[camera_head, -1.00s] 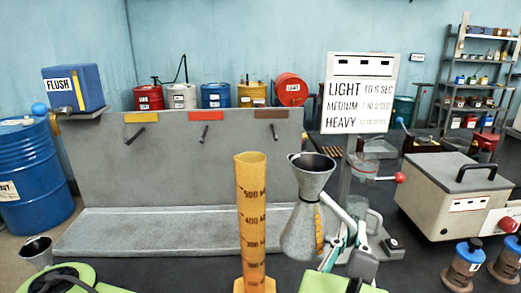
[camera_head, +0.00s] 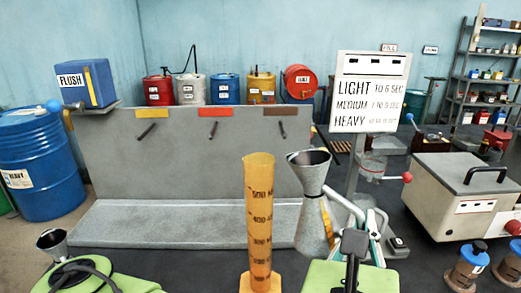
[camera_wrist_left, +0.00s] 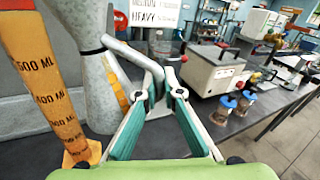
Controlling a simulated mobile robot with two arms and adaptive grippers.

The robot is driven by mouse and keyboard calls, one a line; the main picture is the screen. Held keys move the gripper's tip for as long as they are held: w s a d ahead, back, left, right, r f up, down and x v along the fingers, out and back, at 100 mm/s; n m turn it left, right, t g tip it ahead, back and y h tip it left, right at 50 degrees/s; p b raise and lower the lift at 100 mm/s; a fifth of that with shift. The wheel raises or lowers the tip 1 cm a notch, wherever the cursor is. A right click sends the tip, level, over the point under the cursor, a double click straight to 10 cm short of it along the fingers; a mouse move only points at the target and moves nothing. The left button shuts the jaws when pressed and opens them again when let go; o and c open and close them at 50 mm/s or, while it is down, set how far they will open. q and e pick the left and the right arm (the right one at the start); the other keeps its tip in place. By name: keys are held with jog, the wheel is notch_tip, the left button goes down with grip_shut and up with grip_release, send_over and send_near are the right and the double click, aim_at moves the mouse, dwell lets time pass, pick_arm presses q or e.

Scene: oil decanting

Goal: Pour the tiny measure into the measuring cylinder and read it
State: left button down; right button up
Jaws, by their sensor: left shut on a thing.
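The measuring cylinder (camera_head: 259,220) is tall, amber-orange and upright, with dark ML marks and an orange foot; it also shows in the left wrist view (camera_wrist_left: 50,90). I cannot make out a liquid level in it. A grey metal measure (camera_head: 313,215) with a flared mouth, narrow neck and wide base is just right of the cylinder, its top leaning slightly towards it. It also shows in the left wrist view (camera_wrist_left: 97,85). My left gripper (camera_head: 352,225) is shut on the measure's handle, on its right side. The measure's contents are hidden. My right gripper is not in view.
A grey bench stand (camera_head: 190,175) with coloured tags is behind. A grey box (camera_head: 455,190) and small jars (camera_head: 466,266) are at right.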

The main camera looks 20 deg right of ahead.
aim_at(351, 204)
pick_arm(q)
jog(key=r+p, duration=0.1)
jog(key=r+n, duration=0.1)
jog(key=r+n+p, duration=0.1)
jog(key=shift+w+a+r+g+p, duration=0.25)
jog(key=shift+w+r+g+p, duration=0.05)
jog(key=shift+w+r, duration=0.1)
jog(key=r+n, duration=0.1)
jog(key=r+p, duration=0.1)
jog(key=w+r+n+p, duration=0.1)
jog(key=shift+a+n, duration=0.3)
jog(key=shift+a, duration=0.1)
jog(key=shift+r+n+g+p, duration=0.3)
jog(key=shift+r+p, duration=0.25)
jog(key=shift+r, duration=0.1)
jog(key=shift+w+a+r+n+g+p, duration=0.15)
jog(key=shift+r+n+p, duration=0.3)
jog(key=shift+r, duration=0.25)
jog(key=shift+w+a+r+n+g+p, duration=0.15)
jog(key=shift+r+n+p, duration=0.25)
jog(key=shift+r, duration=0.25)
jog(key=shift+r+n, duration=0.45)
jog(key=shift+r, duration=0.05)
jog(key=shift+r, duration=0.1)
jog(key=shift+r+p, duration=0.1)
jog(key=shift+p, duration=0.2)
jog(key=shift+w+a+r+n+p, duration=0.1)
jog(key=shift+w+r+n+p, duration=0.1)
jog(key=shift+r+n+p, duration=0.25)
jog(key=shift+r, duration=0.2)
